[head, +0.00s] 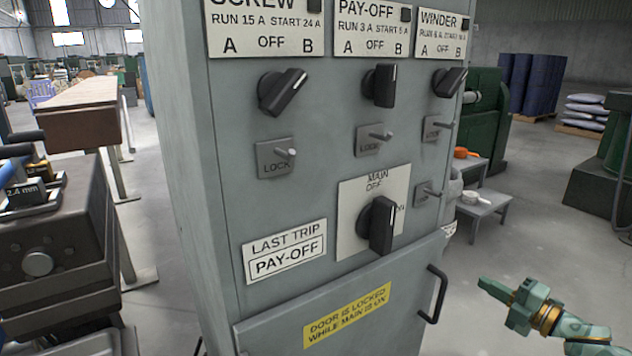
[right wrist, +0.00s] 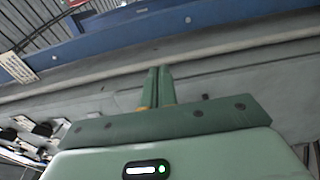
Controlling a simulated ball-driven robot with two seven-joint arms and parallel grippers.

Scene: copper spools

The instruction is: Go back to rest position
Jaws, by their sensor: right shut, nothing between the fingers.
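My right gripper (head: 484,284) is at the lower right of the head view, in free air to the right of the grey cabinet (head: 222,190). Its fingers are together with nothing between them; they also show closed in the right wrist view (right wrist: 158,75). The cabinet carries three upper black knobs: screw (head: 282,92), pay-off (head: 380,86) and winder (head: 449,82). The screw and winder knobs are tilted right and the pay-off knob is upright. The main knob (head: 378,226) stands about upright under its OFF mark. My left gripper is not in view.
The cabinet's lower door (head: 262,335) looks shut, with a black handle (head: 434,295) sticking out. A small grey stool (head: 484,205) stands behind it on the right. A dark machine (head: 45,260) stands on the left. Open floor lies around my right gripper.

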